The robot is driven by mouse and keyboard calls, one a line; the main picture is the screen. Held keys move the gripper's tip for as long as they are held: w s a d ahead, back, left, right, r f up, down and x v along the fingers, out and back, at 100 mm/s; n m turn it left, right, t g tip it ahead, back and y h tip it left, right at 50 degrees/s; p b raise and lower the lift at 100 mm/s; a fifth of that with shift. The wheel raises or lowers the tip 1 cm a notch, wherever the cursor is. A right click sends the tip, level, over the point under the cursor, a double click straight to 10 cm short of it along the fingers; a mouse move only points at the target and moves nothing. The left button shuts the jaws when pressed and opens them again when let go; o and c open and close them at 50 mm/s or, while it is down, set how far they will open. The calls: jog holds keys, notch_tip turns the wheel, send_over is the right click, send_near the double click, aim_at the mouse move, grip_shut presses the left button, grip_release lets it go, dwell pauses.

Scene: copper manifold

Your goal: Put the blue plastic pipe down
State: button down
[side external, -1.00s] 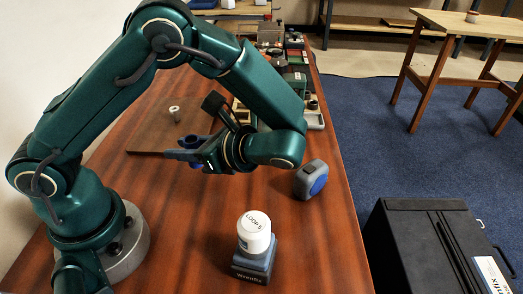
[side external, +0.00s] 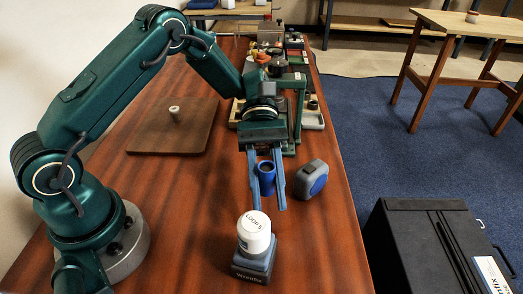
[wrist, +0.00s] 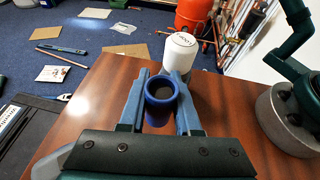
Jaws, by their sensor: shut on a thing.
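The blue plastic pipe (side external: 266,178) is a short blue tube with an open round end facing up. It is upright between the fingers of my gripper (side external: 267,194), which points down over the table. In the wrist view the pipe (wrist: 161,92) sits between the two blue-grey fingers of my gripper (wrist: 160,110), which are shut on it. I cannot tell whether its lower end touches the wooden table (side external: 190,225).
A white-capped container marked LOOP 5 (side external: 254,232) on a grey-blue base stands in front of the gripper. A grey and blue tape measure (side external: 311,178) lies close on the right. A brown board (side external: 165,140) with a small pale fitting (side external: 174,112) lies behind left.

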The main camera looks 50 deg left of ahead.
notch_tip(320, 180, up, 3)
jog(key=w+d+n+t+h, duration=0.1)
jog(key=w+d+n+t, duration=0.1)
jog(key=w+d+t, duration=0.1)
send_over(325, 290)
jog(key=shift+n, duration=0.3)
notch_tip(325, 290, down, 7)
jog(key=shift+r, duration=0.15)
jog(key=shift+f, duration=2.05)
jog(key=shift+f, duration=0.1)
jog(key=c, duration=0.6)
grip_release()
jog(key=shift+h, duration=0.3)
